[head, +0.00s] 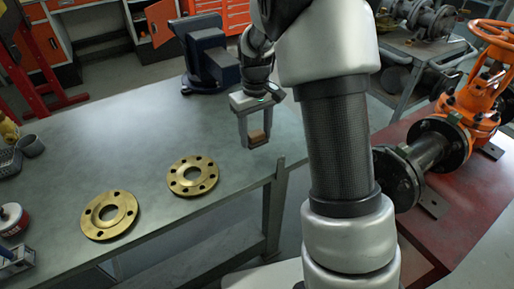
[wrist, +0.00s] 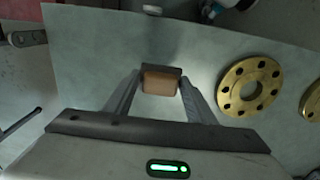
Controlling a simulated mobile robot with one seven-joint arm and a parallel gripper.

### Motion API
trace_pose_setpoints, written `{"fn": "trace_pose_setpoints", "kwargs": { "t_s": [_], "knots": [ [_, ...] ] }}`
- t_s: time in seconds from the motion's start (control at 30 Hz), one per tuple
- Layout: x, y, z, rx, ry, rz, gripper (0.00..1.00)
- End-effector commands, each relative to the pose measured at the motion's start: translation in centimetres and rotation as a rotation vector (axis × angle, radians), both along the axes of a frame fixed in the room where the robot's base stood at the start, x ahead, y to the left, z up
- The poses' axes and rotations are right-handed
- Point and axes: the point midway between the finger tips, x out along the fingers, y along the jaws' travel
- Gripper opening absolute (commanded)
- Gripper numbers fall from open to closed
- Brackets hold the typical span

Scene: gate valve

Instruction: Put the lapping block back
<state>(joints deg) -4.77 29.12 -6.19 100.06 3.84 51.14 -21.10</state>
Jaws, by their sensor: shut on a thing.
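My gripper (head: 257,139) reaches down near the bench's right edge. It is shut on the lapping block (head: 257,136), a small tan-brown block with a dark layer along one side. In the wrist view the block (wrist: 160,82) sits between the two finger ends of my gripper (wrist: 158,84). I cannot tell whether the block touches the bench top or hangs just above it.
Two brass flanges, one (head: 193,175) nearer and one (head: 110,214) further left, lie on the grey bench (head: 120,150). A dark blue vise (head: 208,58) stands behind my gripper. An orange gate valve (head: 480,90) is at right. The bench's middle is clear.

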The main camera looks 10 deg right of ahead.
Motion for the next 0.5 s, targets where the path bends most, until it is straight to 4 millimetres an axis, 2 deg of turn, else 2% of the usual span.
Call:
{"fn": "trace_pose_setpoints", "kwargs": {
  "t_s": [0.3,0.5],
  "knots": [
    [0.0,0.0,-4.5,0.0,0.0,0.0,0.3],
    [0.1,0.0,-4.8,0.0,-0.003,0.001,0.3]
  ]
}}
